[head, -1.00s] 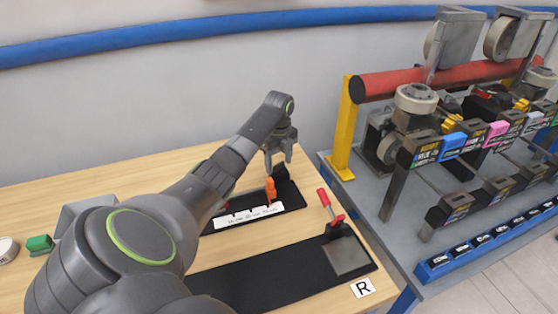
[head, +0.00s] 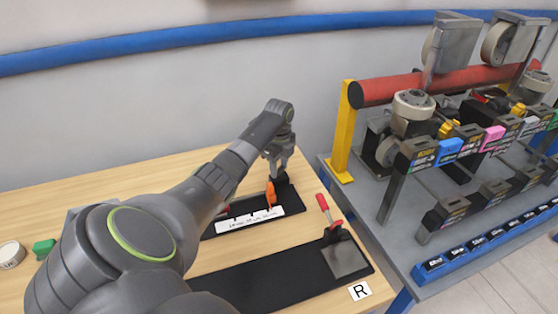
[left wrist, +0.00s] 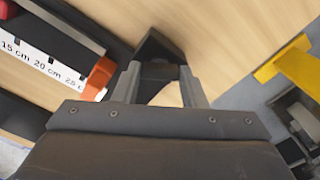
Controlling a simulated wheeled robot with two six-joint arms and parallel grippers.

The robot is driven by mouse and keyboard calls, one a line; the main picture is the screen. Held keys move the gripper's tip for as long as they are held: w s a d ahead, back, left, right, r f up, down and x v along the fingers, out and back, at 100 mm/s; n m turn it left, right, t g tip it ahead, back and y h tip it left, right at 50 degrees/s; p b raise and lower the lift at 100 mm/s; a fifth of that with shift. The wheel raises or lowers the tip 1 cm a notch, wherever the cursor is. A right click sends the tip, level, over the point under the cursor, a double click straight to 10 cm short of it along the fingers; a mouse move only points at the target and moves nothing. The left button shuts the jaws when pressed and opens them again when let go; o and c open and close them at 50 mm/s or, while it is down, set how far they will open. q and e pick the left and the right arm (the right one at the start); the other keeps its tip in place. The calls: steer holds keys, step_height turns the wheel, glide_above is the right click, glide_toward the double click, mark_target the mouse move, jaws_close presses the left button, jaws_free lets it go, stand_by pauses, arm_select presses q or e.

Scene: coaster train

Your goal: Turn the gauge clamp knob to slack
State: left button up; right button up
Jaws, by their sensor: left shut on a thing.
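The gauge is a black base with a white centimetre scale (head: 250,219), lying on the wooden table. An orange piece (head: 270,193) stands upright near the right end of its scale. It also shows left of my fingers in the left wrist view (left wrist: 98,78). A black block (head: 286,191) is at the gauge's far end. My left gripper (head: 278,168) points down over this end. In the left wrist view its fingers (left wrist: 158,75) are on either side of a dark part, which I take to be the clamp knob (left wrist: 158,71). The knob's turn angle is hidden. My right gripper is out of view.
A black fixture with a grey plate (head: 346,258) and a red-handled lever (head: 325,208) lies nearer. A green block (head: 43,248) and a white roll (head: 10,254) are at left. A grey bench with a yellow post (head: 342,135) stands at right.

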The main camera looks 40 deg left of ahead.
arm_select(q)
steer(key=n+p, duration=0.2)
steer(key=shift+r+n+p, duration=0.25)
steer(key=shift+n+p, duration=0.1)
steer(key=shift+n, duration=0.05)
steer(key=n+p, duration=0.2)
steer(key=n, duration=0.1)
steer(key=shift+n+p, duration=0.3)
steer(key=shift+p, duration=0.05)
steer(key=n+p, duration=0.2)
steer(key=n, duration=0.1)
steer(key=shift+n, duration=0.3)
steer(key=n+p, duration=0.2)
steer(key=n, duration=0.1)
steer(key=shift+f+n, duration=0.1)
steer(key=shift+n, duration=0.3)
steer(key=n+p, duration=0.1)
steer(key=n, duration=0.2)
steer(key=n+p, duration=0.1)
steer(key=n, duration=0.6)
steer(key=shift+f+p, duration=0.1)
steer(key=shift+p, duration=0.25)
steer(key=shift+w+n, duration=0.1)
steer(key=shift+n, duration=1.3)
